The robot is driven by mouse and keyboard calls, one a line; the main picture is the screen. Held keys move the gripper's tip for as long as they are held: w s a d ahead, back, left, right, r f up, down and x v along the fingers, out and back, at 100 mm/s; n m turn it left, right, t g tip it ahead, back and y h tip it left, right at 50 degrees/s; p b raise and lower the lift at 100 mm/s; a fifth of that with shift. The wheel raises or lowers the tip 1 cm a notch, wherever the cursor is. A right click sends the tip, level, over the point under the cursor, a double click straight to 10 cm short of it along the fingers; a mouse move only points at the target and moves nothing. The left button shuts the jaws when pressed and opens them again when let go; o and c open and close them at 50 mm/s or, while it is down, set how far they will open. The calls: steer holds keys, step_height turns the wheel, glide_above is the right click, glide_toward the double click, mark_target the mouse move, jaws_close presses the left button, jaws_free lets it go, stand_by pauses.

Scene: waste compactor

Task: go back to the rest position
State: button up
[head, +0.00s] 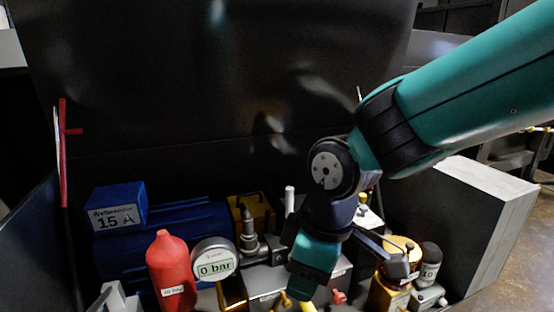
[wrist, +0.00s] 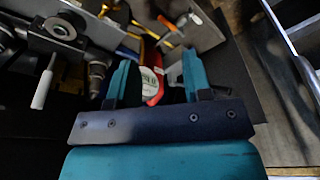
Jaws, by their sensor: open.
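My gripper (wrist: 158,68) shows in the wrist view with its two teal fingers apart and nothing held between them. Behind the gap lie a white dial and part of a red item, farther off than the fingers. In the head view my arm reaches in from the upper right and bends down at centre right over the compactor's parts. Its teal end stands above or in front of them, and the fingertips cannot be made out there. No marker of a rest position shows.
A red bottle (head: 168,262), a gauge reading 0 bar (head: 214,262) and a blue motor block (head: 118,208) stand left of my arm. Brass and dark parts (head: 430,262) are close on its right, beside a grey box (head: 458,228). A dark panel (head: 220,70) rises behind.

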steer(key=s+d+r+m+y, duration=0.1)
steer(key=s+d+r+m, duration=0.1)
steer(key=s+d+m, duration=0.25)
steer(key=s+d+r+m+y, duration=0.1)
steer(key=s+d+r+m, duration=0.2)
steer(key=s+d, duration=0.3)
step_height(320, 180, up, 20)
steer(key=p, duration=2)
steer(key=shift+s+d+f, duration=0.15)
steer(key=shift+s+d, duration=0.15)
steer(key=shift+s, duration=0.1)
